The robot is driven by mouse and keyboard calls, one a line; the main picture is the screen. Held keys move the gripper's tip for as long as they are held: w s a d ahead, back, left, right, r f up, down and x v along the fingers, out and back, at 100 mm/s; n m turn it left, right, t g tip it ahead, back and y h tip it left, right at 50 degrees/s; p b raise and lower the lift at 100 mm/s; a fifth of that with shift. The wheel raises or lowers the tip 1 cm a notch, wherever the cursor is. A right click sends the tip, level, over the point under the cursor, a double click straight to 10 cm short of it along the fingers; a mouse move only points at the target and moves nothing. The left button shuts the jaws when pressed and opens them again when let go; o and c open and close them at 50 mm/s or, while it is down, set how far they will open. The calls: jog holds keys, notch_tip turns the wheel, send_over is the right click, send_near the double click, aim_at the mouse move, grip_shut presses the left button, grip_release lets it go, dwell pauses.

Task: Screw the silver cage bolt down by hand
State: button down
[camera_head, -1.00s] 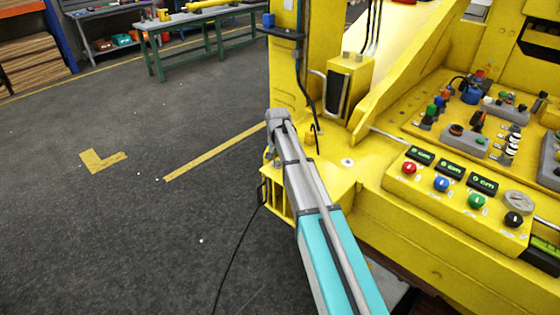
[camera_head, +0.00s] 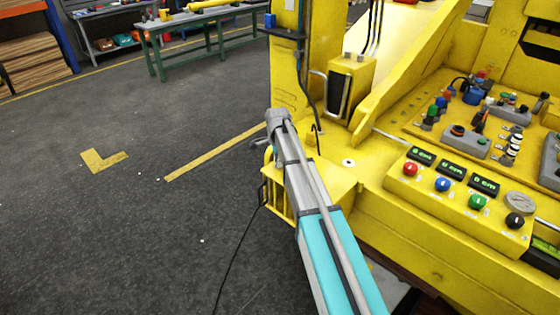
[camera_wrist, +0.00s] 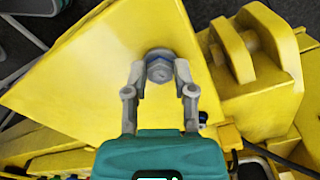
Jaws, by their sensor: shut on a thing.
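The silver bolt (camera_wrist: 159,70) shows in the wrist view with its hex head on a flat yellow plate (camera_wrist: 100,75). My gripper (camera_wrist: 160,78) is shut on the bolt, with one grey finger on each side of its head. How deep the bolt sits in the plate cannot be told. In the head view my arm reaches to the yellow machine's front left part, beside the small barred cage (camera_head: 277,196). There the bolt and my fingers are hidden behind the arm.
A yellow lug (camera_wrist: 245,50) stands right of the bolt. In the head view a control box (camera_head: 460,205) with coloured knobs is at the right. A yellow post (camera_head: 290,70) rises behind the arm. The grey floor at the left is clear.

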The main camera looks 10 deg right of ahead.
jog(key=m, duration=0.6)
jog(key=shift+w, duration=0.35)
jog(key=shift+c, duration=2.2)
grip_release()
jog(key=shift+s, duration=0.15)
jog(key=shift+s+d, duration=0.1)
